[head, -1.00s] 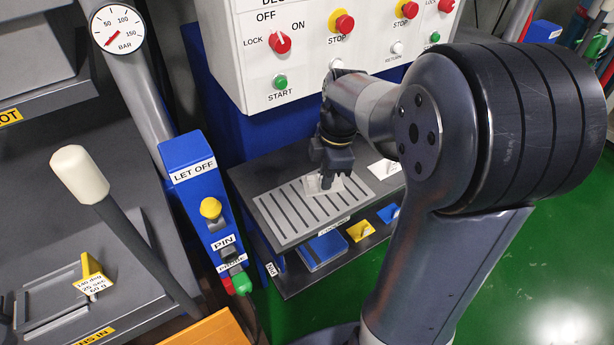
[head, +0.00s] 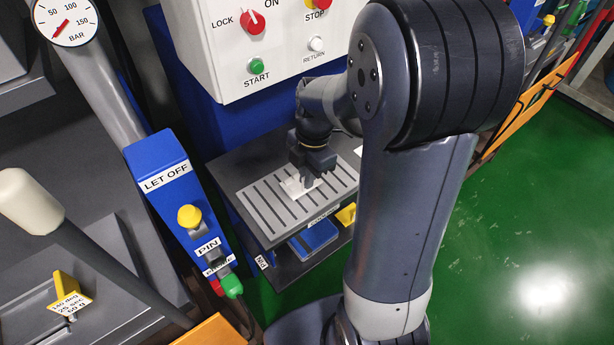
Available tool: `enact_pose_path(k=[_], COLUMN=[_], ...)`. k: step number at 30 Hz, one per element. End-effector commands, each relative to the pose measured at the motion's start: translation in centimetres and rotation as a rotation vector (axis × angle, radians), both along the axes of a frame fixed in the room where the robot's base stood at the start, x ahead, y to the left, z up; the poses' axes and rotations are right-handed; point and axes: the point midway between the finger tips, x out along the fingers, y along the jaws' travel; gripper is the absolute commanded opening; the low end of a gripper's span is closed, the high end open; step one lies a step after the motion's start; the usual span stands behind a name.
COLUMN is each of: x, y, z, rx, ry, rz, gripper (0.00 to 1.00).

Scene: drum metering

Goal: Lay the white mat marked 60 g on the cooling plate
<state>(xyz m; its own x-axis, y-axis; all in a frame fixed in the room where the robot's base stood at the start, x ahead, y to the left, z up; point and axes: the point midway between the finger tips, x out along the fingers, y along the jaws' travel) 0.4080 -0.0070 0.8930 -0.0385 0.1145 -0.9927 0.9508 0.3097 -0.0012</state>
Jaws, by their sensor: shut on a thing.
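The cooling plate (head: 272,215) is a light grey slotted panel on a dark shelf below the white control box. My gripper (head: 309,181) points down over the middle of the plate, shut on a small white mat (head: 292,188). The mat is at or just above the slots; I cannot tell whether it touches them. My gripper's fingers hide part of the mat, and no marking on it can be read.
A blue LET OFF post (head: 168,180) with a yellow button stands left of the plate. The white control box (head: 262,40) hangs behind. A lever with a white knob (head: 30,200) is at the left. A blue block (head: 314,237) and a yellow piece (head: 346,215) sit on the lower shelf.

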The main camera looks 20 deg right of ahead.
Motion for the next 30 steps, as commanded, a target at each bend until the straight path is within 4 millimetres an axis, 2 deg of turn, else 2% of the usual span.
enact_pose_path(k=[13,14,21,30], x=[0.01,0.01,0.0,0.01], y=[0.0,0.0,0.0,0.0], z=[-1.04,-0.89,-0.84,-0.51], rx=[-0.001,-0.001,-0.001,-0.001], ry=[-0.001,-0.001,-0.001,-0.001], rz=[0.0,0.0,0.0,0.0], gripper=[0.0,0.09,0.28,0.28])
